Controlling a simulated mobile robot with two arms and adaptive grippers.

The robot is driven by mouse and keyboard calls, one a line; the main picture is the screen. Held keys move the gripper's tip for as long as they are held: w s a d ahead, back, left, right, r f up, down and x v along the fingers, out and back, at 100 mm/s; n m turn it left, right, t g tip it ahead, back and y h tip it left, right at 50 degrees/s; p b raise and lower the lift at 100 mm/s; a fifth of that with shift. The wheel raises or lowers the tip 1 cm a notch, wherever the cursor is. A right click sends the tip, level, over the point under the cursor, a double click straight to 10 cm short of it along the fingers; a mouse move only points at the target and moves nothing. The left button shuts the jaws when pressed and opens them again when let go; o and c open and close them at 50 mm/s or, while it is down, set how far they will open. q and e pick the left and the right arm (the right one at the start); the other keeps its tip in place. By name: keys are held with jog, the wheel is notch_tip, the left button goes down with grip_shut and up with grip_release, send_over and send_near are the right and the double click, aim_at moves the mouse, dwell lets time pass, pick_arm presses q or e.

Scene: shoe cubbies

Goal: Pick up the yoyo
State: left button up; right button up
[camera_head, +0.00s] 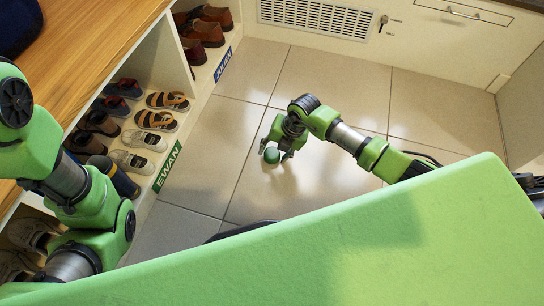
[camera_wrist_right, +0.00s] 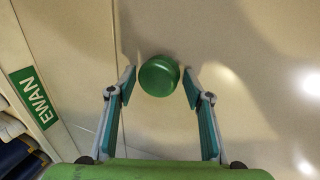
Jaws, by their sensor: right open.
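The yoyo (camera_head: 271,155) is a small round green thing on the beige tiled floor in the head view. In the right wrist view the yoyo (camera_wrist_right: 159,75) sits at the far end of the fingers, between the two tips. My right gripper (camera_head: 274,154) is low over the floor at the yoyo, with its jaws apart. Its fingers (camera_wrist_right: 158,82) show clear gaps to the yoyo on both sides. My left arm comes in at the left edge of the head view, and its gripper is not seen.
A white cubby unit (camera_head: 160,58) with a wooden top (camera_head: 85,35) and several shoes stands at the left. A green EWAN label (camera_head: 168,167) is on its edge. A white cabinet with a vent (camera_head: 316,17) closes the back. The floor around the yoyo is clear.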

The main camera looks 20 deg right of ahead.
jog(key=c, duration=0.8)
jog(key=shift+r, duration=0.1)
jog(key=shift+c, duration=0.2)
